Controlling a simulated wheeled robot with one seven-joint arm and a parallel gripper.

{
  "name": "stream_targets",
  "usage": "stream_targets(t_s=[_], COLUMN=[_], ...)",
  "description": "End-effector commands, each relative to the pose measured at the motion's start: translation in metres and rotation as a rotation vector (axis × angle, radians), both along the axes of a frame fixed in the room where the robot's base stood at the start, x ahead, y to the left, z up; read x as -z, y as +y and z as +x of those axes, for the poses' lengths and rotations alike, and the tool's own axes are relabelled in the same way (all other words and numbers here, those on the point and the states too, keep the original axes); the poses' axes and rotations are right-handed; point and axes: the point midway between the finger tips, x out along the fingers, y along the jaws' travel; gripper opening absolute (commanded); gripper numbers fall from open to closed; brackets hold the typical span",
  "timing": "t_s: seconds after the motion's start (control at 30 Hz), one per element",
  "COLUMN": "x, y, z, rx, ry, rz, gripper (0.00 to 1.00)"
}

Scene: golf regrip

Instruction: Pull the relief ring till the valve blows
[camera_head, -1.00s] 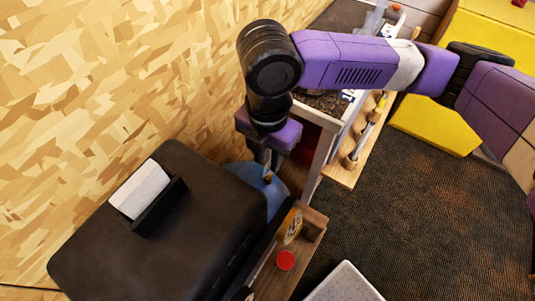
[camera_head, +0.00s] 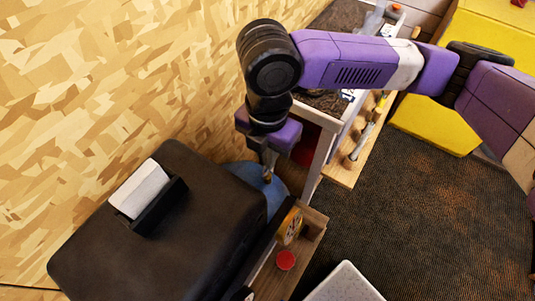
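A blue rounded tank (camera_head: 243,172) shows in the head view between the dark cabinet and the wooden wall, partly hidden by both the cabinet and my arm. My gripper (camera_head: 268,173) points down over the tank, with its fingertips close to its upper side. A tiny brassy spot shows at the fingertips; it may be part of the relief valve. The relief ring cannot be made out. The fingers look close together, but I cannot tell whether they are shut on anything.
A dark brown cabinet (camera_head: 150,245) with a white card in a black holder fills the lower left. A wooden shelf (camera_head: 272,282) holds a red round lid (camera_head: 285,260) and a round dial (camera_head: 292,227). A white-edged bench (camera_head: 318,165) stands behind.

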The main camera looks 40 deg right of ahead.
Motion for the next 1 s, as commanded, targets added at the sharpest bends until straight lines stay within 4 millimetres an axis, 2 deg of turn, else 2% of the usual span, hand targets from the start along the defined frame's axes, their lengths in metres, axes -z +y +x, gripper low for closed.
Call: stream_targets(t_s=[0.77, 1.0], x=[-0.001, -0.015], y=[0.0, 0.0], z=[0.0, 0.0], rx=[0.001, 0.0], ry=[-0.001, 0.001], rz=[0.0, 0.0], gripper=[0.0, 0.0])
